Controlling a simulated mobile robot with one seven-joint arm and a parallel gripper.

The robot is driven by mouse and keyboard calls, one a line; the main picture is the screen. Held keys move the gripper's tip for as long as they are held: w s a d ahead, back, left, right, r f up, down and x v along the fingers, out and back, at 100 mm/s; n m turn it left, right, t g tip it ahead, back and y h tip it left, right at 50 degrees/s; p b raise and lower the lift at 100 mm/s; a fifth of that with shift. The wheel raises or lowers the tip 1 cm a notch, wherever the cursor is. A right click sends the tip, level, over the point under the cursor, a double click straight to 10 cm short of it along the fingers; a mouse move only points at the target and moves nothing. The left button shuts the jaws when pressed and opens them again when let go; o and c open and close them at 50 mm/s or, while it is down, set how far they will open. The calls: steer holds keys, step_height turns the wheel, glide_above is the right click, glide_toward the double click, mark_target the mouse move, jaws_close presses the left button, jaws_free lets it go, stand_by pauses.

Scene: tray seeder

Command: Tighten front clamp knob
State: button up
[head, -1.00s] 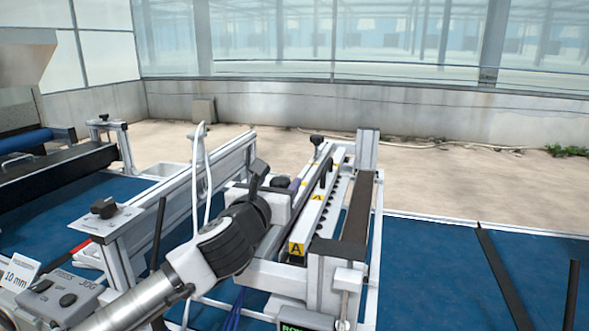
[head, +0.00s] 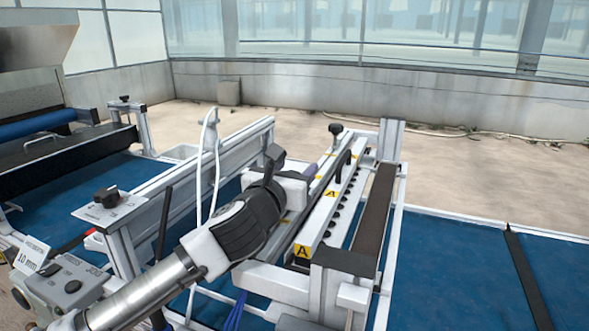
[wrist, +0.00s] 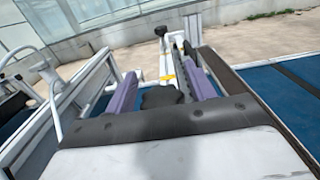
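My gripper (head: 308,172) is over the near part of the seeder's rail assembly, beside the white bar (head: 322,215) with the yellow "A" label. In the wrist view its two purple fingers (wrist: 162,78) stand apart. A dark rounded knob (wrist: 161,97) shows between them, apparently the front clamp knob; contact with the fingers cannot be told. In the head view my gripper hides this knob. Another black knob (head: 335,129) stands upright at the rear end of the rails, and it also shows in the wrist view (wrist: 160,31).
A black knob (head: 106,197) sits on a plate at left, near the control box (head: 70,285). A long aluminium rail (head: 225,155) and a white looped cable (head: 199,170) are left of my gripper. A dark strip (head: 375,212) runs along the right.

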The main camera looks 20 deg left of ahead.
steer(key=c, duration=0.8)
